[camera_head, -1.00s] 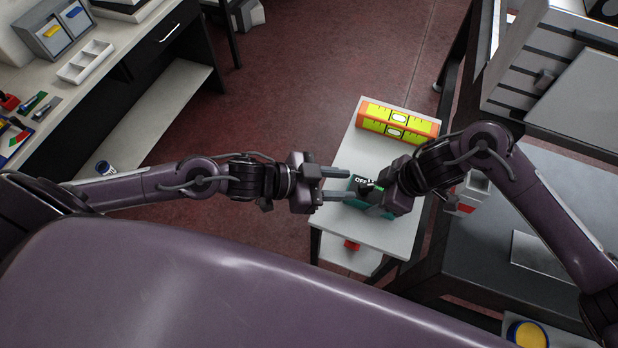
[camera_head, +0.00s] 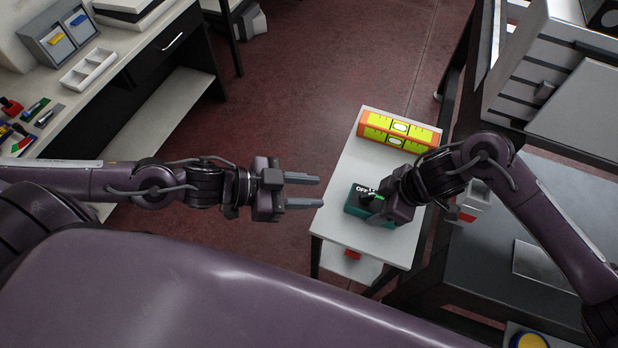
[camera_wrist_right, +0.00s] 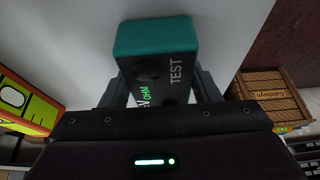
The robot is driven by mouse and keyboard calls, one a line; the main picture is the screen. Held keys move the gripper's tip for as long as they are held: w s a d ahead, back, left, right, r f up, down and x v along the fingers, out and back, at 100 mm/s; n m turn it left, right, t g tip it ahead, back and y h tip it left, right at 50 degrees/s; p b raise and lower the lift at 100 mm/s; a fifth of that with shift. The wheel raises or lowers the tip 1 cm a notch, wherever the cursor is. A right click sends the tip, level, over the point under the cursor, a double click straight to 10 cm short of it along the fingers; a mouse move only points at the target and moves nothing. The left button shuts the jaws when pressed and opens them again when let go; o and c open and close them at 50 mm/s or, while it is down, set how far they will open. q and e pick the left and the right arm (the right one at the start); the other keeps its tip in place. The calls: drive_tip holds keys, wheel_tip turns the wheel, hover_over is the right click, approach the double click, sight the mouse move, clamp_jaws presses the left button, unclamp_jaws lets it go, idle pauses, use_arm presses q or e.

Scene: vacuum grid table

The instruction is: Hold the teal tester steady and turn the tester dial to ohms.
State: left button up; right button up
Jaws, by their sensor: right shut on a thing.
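The teal tester (camera_head: 355,209) sits on the small white table, partly hidden by my right gripper (camera_head: 384,202). Its dark face shows "OFF" in white and a green mark, with a dark dial (camera_head: 364,194). In the right wrist view the tester (camera_wrist_right: 152,36) lies between the gripper's two fingers (camera_wrist_right: 160,88), which are shut on its sides. There "TEST" and a green "OHM" are readable beside the dark dial (camera_wrist_right: 147,70); where the dial points I cannot tell. My left gripper (camera_head: 320,191) is open and empty, left of the tester and apart from it.
An orange-and-yellow level (camera_head: 398,131) lies at the far end of the white table (camera_head: 345,226). A red item (camera_head: 352,255) is on its lower shelf. A grey bench (camera_head: 500,235) stands to the right. A wooden crate (camera_wrist_right: 268,96) shows in the right wrist view. Open floor lies left.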

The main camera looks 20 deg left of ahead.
drive_tip(key=o, duration=1.2)
